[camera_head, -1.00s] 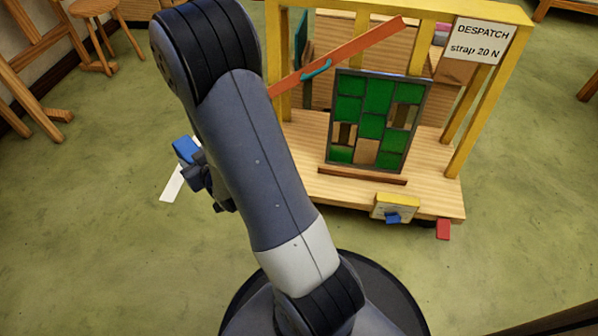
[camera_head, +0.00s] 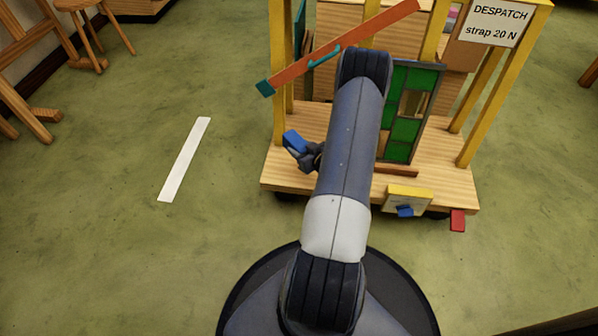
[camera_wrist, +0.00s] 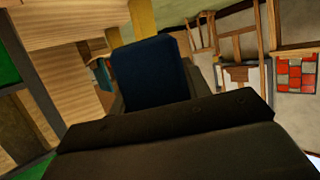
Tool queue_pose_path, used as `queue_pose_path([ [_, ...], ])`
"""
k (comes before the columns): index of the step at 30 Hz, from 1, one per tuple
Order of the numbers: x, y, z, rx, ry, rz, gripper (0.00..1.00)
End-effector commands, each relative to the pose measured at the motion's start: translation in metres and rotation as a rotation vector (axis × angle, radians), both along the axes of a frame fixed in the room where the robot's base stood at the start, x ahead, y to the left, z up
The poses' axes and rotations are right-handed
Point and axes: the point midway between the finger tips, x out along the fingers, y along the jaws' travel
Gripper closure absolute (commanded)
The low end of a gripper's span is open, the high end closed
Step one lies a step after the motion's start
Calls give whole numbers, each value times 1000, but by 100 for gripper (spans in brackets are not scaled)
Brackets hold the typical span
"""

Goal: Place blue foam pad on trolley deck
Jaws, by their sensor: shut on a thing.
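My gripper (camera_head: 307,156) is shut on the blue foam pad (camera_head: 294,141), which sticks out to the left of my arm in the head view. In the wrist view the pad (camera_wrist: 150,72) stands dark blue between the jaws. The wooden trolley deck (camera_head: 277,173) lies below and behind the gripper; the pad appears over its left part. I cannot tell the height between pad and deck. My arm hides the middle of the deck and part of the green leaded panel (camera_head: 401,128), which stands upright on it.
An orange bar (camera_head: 365,31) slants across the yellow trolley frame (camera_head: 278,80) above the deck. A yellow box (camera_head: 409,194) with a blue piece and a red block (camera_head: 457,219) are at the deck's front edge. A white strip (camera_head: 184,160) lies on open green floor at left.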

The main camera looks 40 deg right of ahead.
Motion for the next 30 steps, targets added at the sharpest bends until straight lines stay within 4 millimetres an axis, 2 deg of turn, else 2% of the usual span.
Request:
queue_pose_path([
  [9,-1,0,-57,1,1,1,77],
  [14,0,0,-71,1,1,1,77],
  [19,-1,0,-96,1,1,1,77],
  [30,0,0,-100,0,0,0,77],
])
